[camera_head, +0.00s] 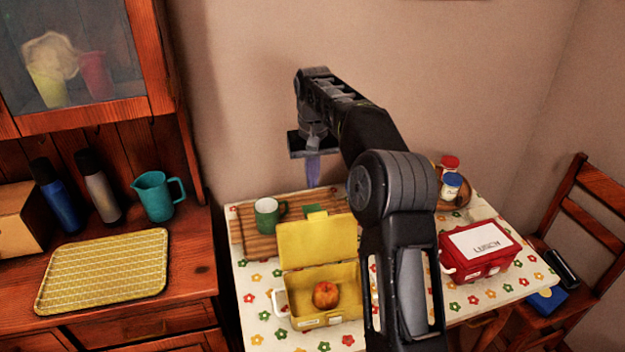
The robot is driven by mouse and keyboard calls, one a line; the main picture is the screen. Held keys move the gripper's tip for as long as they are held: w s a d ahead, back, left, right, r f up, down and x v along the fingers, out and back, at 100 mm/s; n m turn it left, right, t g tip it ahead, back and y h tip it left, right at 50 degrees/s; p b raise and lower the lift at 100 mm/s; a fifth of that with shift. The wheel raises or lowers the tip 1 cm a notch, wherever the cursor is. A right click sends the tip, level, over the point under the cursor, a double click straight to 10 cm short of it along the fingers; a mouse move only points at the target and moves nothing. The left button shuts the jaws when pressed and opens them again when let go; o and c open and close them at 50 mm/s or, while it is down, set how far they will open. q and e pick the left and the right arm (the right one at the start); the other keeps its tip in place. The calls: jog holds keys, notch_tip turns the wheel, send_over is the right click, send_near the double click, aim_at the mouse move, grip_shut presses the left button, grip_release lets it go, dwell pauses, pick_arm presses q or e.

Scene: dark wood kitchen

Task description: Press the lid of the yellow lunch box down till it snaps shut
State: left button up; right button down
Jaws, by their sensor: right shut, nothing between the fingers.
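The yellow lunch box (325,311) stands on the table with its lid (318,243) raised, tilted up at the back. An orange-red fruit (326,294) lies inside it. A white handle or latch shows at its left side. My right gripper (313,172) is shut and empty, pointing down above and behind the raised lid, apart from it. My right arm comes up from the bottom and hides the table just right of the box. My left gripper is not in view.
A green mug (268,215) stands on a wooden board (247,236) behind the lid. A red lunch box (478,251) and jars (451,186) are on the right. A cabinet with a yellow tray (104,271) and teal jug (157,196) is left. The table's front left is clear.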

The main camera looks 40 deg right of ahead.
pick_arm(q)
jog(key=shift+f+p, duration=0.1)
jog(key=shift+p, duration=0.35)
pick_arm(e)
jog(key=s+a+f, duration=0.1)
jog(key=s+f, duration=0.2)
jog(key=f, duration=0.2)
jog(key=shift+a+f, duration=0.2)
jog(key=shift+f, duration=0.15)
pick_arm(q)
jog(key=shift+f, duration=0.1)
